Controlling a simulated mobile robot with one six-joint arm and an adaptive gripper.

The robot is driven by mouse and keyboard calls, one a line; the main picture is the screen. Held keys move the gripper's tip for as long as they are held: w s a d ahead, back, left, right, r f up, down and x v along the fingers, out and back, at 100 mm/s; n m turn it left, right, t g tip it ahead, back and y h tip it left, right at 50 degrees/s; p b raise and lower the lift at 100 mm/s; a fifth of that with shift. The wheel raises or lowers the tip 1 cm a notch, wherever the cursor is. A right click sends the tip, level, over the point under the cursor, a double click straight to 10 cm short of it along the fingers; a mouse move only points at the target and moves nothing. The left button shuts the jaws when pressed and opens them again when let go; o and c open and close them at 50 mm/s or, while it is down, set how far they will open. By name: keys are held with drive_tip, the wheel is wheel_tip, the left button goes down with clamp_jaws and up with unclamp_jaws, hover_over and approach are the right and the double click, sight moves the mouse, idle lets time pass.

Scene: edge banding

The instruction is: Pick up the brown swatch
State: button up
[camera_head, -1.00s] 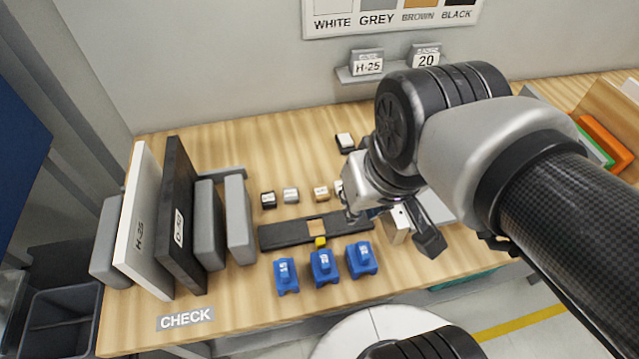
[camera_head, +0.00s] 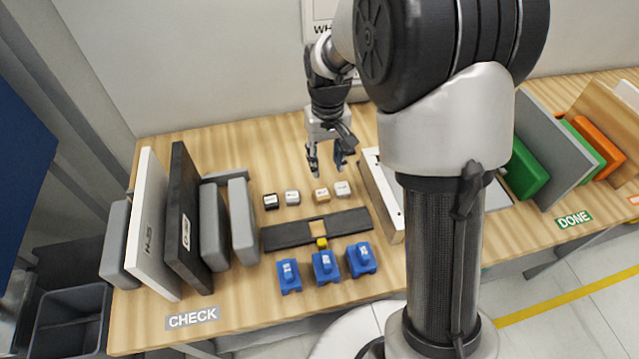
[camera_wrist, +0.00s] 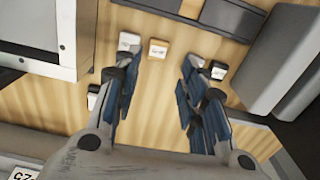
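The brown swatch (camera_head: 321,194) is a small tan block with a pale label, lying on the wooden table in a short row. It also shows in the wrist view (camera_wrist: 157,50), ahead of the gap between my fingers. The row holds a white swatch (camera_head: 343,188) on its right, then a grey swatch (camera_head: 292,197) and a black swatch (camera_head: 270,201) on its left. My gripper (camera_head: 327,168) is open and empty, pointing down above and behind the row. In the wrist view my gripper (camera_wrist: 156,66) has its fingers spread apart, touching no swatch.
A dark strip (camera_head: 285,233) lies in front of the row, with several blue blocks (camera_head: 325,267) before it. Upright panels (camera_head: 146,240) stand at left. A white-topped box (camera_head: 378,195) stands close on the right. A small white-and-black piece (camera_wrist: 94,93) lies behind the row.

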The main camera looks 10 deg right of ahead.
drive_tip(key=b, duration=0.2)
hover_over(324, 199)
drive_tip(key=f, duration=1)
drive_tip(key=shift+s+d, duration=0.1)
drive_tip(key=shift+s, duration=0.15)
drive_tip(key=shift+w+f+b, duration=0.15)
drive_tip(key=shift+f+b, duration=0.45)
drive_tip(key=shift+f, duration=0.8)
drive_tip(key=shift+w+f+b, duration=0.1)
drive_tip(key=shift+f+b, duration=0.5)
drive_tip(key=shift+f, duration=0.75)
drive_tip(key=shift+c, duration=0.4)
drive_tip(key=c, duration=0.5)
drive_tip(key=shift+o, duration=0.2)
drive_tip(key=shift+r, duration=0.2)
